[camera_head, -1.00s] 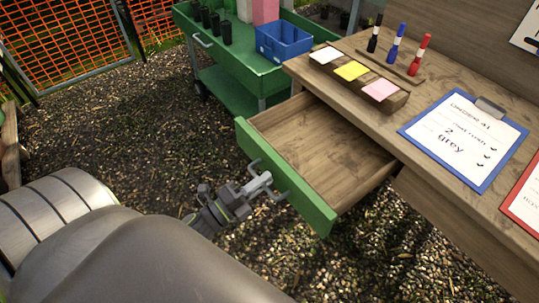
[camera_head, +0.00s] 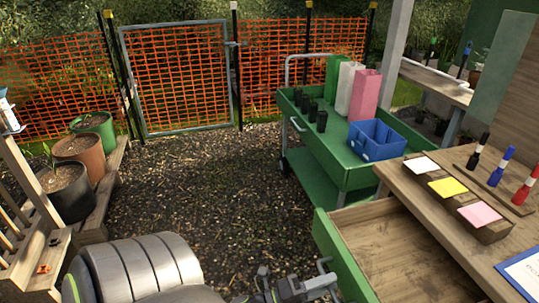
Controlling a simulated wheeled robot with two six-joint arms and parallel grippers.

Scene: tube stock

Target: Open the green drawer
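The green drawer stands pulled out of the wooden desk. Its green front (camera_head: 340,255) faces left, and its bare wooden inside (camera_head: 400,250) shows empty where visible. The lower part of the gripper is out of view. My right gripper is not in view.
The desk (camera_head: 425,198) carries a block with sticky notes (camera_head: 447,187) and markers (camera_head: 502,165). A green cart (camera_head: 345,165) with a blue bin (camera_head: 376,140) stands behind the drawer. Potted plants (camera_head: 70,190) stand on wooden steps at left. The gravel between is clear.

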